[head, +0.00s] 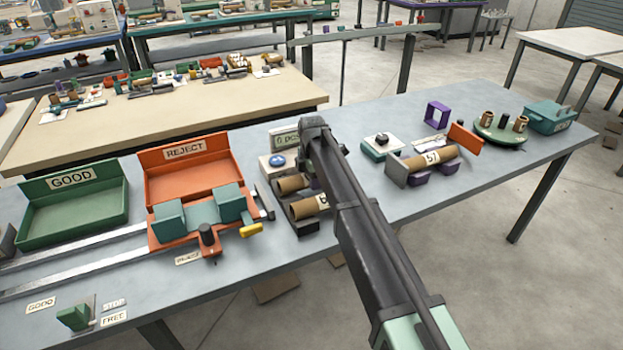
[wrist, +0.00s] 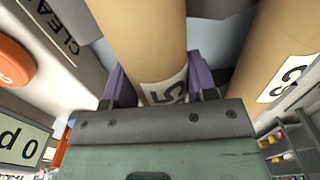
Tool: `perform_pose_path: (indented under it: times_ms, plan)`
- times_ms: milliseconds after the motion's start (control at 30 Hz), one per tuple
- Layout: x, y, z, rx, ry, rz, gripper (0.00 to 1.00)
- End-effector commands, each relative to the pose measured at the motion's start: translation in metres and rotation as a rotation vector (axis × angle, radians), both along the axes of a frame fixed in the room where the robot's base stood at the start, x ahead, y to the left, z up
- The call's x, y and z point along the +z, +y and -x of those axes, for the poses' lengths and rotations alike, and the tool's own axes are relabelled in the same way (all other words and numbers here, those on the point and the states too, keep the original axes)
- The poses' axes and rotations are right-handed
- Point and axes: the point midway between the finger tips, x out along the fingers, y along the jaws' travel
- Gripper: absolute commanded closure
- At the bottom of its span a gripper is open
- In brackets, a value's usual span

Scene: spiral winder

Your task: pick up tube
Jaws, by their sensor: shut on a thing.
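In the wrist view my gripper (wrist: 163,88) has its purple fingers on either side of a brown cardboard tube (wrist: 142,35) with a white label, and is shut on it. A second brown tube (wrist: 275,55), also labelled, lies beside it on the right, apart from the fingers. In the head view brown tubes (head: 292,184) lie in a dark holder (head: 280,208), partly behind my arm. My fingers are hidden there. I cannot tell whether the held tube is clear of its support. Another tube (head: 446,159) labelled 51 lies on a purple-and-grey stand to the right.
A green GOOD tray (head: 75,224) and an orange REJECT tray (head: 190,148) stand at the left. A small display (head: 285,140) stands behind the holder. A purple frame (head: 437,115) and a green round stand (head: 500,135) are at the right. The table front right of my arm is clear.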

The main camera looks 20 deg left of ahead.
Motion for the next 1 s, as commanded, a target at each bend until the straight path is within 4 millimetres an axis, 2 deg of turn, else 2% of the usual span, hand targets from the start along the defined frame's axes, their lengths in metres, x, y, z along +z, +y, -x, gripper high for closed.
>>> perform_pose_path:
  times_ms: [167,267,400,500,600,700,1000]
  plan:
    - [0.037,0.0,0.0,0.0,0.0,0.0,0.72]
    - [0.069,0.0,0.0,0.0,0.0,0.0,0.72]
    - [0.124,0.0,0.0,0.0,0.0,0.0,0.72]
    - [0.157,0.0,0.0,0.0,0.0,0.0,0.72]
    - [0.181,0.0,0.0,0.0,0.0,0.0,0.72]
    - [0.192,0.0,0.0,0.0,0.0,0.0,0.72]
    - [0.202,0.0,0.0,0.0,0.0,0.0,0.72]
